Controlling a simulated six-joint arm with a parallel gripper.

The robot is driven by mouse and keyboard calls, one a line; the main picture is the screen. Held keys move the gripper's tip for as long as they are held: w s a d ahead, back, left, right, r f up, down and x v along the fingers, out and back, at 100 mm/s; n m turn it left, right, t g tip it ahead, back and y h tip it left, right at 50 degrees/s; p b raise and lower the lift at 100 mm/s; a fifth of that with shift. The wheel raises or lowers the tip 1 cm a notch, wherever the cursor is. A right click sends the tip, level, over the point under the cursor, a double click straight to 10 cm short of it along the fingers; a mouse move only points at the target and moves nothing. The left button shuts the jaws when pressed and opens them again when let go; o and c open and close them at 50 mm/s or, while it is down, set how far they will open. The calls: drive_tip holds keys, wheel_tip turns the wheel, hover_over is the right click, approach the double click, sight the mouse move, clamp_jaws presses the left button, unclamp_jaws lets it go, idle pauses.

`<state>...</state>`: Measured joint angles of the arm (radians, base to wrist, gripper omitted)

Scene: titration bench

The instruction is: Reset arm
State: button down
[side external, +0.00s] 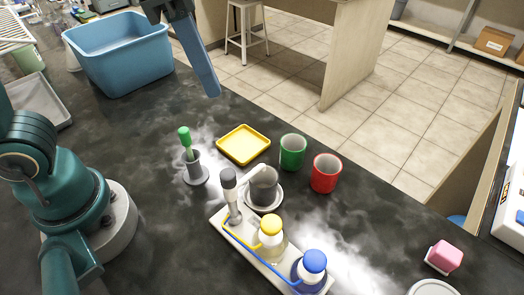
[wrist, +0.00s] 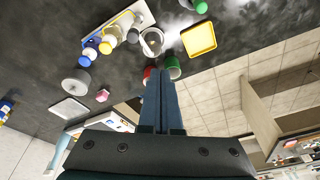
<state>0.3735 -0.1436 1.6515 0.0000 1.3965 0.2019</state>
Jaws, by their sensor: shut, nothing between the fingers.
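My gripper (side external: 213,93) is shut and empty. It hangs in the air at the top middle of the side view, above the far edge of the bench and well above the yellow tray (side external: 243,158). In the wrist view my gripper (wrist: 160,73) shows two blue fingers pressed together, with nothing between them. No task object is named. My teal arm base stands at the left of the side view.
A blue bin (side external: 120,65) stands at the back left. A green cup (side external: 293,152), a red cup (side external: 326,173), a green-handled tool (side external: 185,138) in a holder and a rack (side external: 215,215) with yellow- and blue-capped bottles stand mid-bench. A pink block (side external: 444,256) lies right.

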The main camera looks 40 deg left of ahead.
drive_tip(key=s+a+f+n+t+y, duration=0.1)
drive_tip(key=s+a+f+n+t, duration=0.2)
drive_tip(key=a+f+n, duration=0.3)
drive_tip(key=shift+s+a+f+n, duration=0.3)
drive_tip(key=shift+s+a+f, duration=0.4)
drive_tip(key=shift+a, duration=0.4)
